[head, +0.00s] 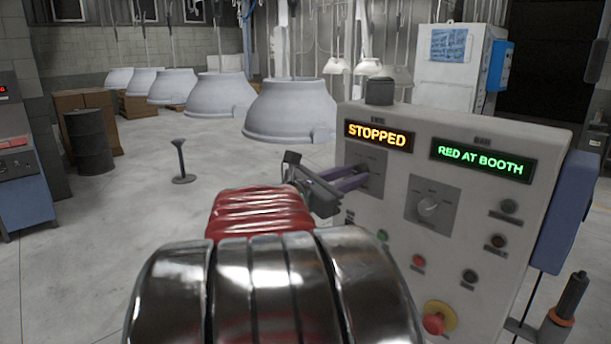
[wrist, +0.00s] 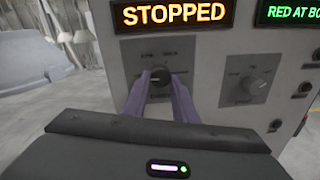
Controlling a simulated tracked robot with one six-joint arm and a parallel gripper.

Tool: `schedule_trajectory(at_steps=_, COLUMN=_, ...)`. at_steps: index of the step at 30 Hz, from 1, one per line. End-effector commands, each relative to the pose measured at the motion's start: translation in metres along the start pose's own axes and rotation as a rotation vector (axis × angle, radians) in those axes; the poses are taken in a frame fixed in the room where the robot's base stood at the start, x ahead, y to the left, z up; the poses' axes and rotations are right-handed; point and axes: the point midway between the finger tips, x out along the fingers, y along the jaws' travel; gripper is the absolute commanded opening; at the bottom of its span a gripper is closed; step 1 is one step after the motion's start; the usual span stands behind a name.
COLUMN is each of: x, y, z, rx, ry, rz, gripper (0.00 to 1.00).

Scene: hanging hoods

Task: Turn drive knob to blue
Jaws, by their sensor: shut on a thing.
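A pale control panel (head: 400,240) stands at the right in the head view. My gripper (head: 358,178) reaches its left plate, below the orange "STOPPED" display (head: 376,135). In the wrist view its two purple fingers (wrist: 158,84) are shut on a dark left knob (wrist: 158,76), one on each side. The small lettering around this knob is too blurred to read. A second, pale knob (head: 428,207) sits on the right plate, below a green display (head: 482,158) reading "RED AT BOOTH"; this right knob also shows in the wrist view (wrist: 255,85), clear of my gripper.
Several small buttons and a red mushroom button (head: 434,322) sit lower on the panel. Grey hoods (head: 290,110) hang behind it at left. A black post (head: 181,160) and dark drum (head: 90,142) stand on open floor.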

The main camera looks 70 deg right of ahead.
Motion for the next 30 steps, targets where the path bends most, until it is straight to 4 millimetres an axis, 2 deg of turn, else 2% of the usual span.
schedule_trajectory(at_steps=11, x=0.0000, y=0.0001, z=0.0003, rx=0.150, ry=0.008, rz=-0.002, gripper=0.03)
schedule_trajectory(at_steps=30, x=0.0002, y=0.0005, z=0.0017, rx=0.720, ry=0.036, rz=-0.010, gripper=0.03)
